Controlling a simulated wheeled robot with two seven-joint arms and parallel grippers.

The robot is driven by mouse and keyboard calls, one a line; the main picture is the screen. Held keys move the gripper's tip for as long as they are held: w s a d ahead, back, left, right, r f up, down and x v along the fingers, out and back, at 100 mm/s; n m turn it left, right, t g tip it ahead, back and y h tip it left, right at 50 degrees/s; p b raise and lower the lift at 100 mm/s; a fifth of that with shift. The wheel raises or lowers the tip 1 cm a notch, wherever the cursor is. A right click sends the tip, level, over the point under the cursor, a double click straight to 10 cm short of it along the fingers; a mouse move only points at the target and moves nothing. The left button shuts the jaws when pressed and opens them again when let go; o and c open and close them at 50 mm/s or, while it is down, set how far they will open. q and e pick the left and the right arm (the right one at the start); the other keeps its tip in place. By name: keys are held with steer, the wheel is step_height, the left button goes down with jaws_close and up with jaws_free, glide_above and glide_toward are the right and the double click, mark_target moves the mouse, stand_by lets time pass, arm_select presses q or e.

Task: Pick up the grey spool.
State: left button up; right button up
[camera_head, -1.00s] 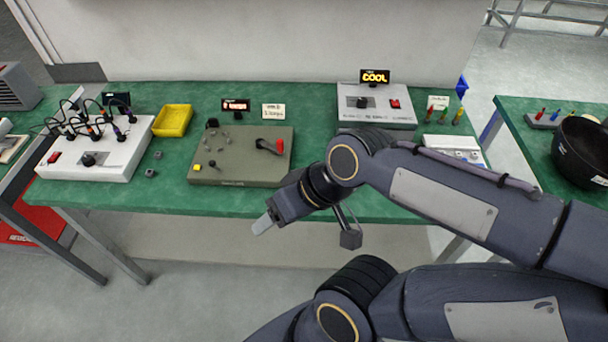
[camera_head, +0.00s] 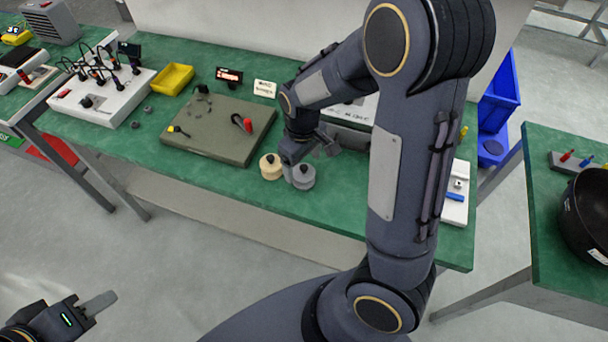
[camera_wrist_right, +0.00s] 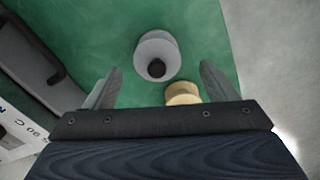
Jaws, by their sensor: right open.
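The grey spool (camera_head: 303,179) stands on the green table near its front edge, with a dark knob on top. It also shows in the right wrist view (camera_wrist_right: 157,48). A cream spool (camera_head: 269,168) stands just left of it, and in the wrist view it is below the grey one (camera_wrist_right: 182,95). My right gripper (camera_wrist_right: 160,71) is open and empty; its fingers point at the grey spool and appear either side of it. In the head view, the right arm and wrist partly hide the gripper over the spools. My left gripper (camera_head: 98,303) is at lower left, away from the table; its opening is unclear.
A grey-green board (camera_head: 222,140) with a red-handled switch lies left of the spools. A yellow tray (camera_head: 172,79) and a white cabled box (camera_head: 100,98) stand further left. A grey box behind is partly hidden by my arm. A black bowl (camera_head: 584,210) is on the right table.

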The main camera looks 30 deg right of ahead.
mark_target(304, 166)
steer(key=f, duration=0.5)
steer(key=shift+d, duration=0.2)
steer(key=c, duration=1.1)
steer(key=shift+o, duration=0.2)
steer(key=shift+w, duration=0.1)
